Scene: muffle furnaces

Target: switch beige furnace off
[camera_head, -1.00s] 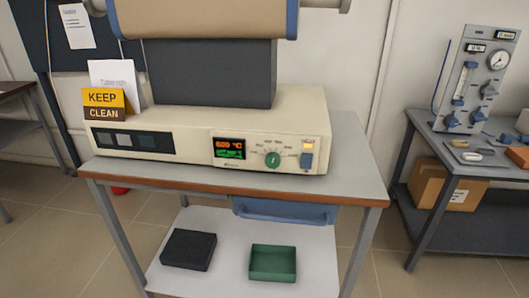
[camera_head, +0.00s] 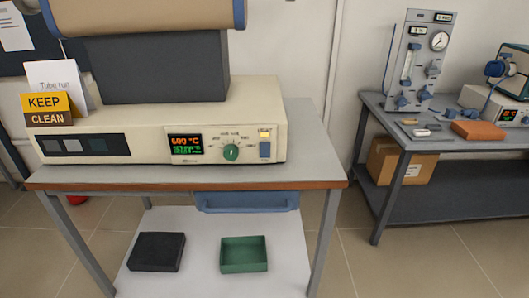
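The beige furnace (camera_head: 110,117) stands on a grey table with a brown front edge, in the head view's left half. Its front carries a lit display (camera_head: 186,145) with orange and green digits. To the right of it are a green round knob (camera_head: 231,152) with a printed scale and a blue rocker switch (camera_head: 265,150). A small amber lamp (camera_head: 265,134) above the switch looks lit. A dark grey block and a tan cylinder with blue end rings sit on top, cut off by the upper edge. Neither of my grippers is in view.
A yellow "KEEP CLEAN" sign (camera_head: 47,108) stands on the furnace's left end. A blue drawer (camera_head: 246,200) hangs under the table (camera_head: 310,155). A black tray (camera_head: 156,252) and green tray (camera_head: 243,254) lie on the lower shelf. A second table (camera_head: 450,142) with instruments stands right, beyond open floor.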

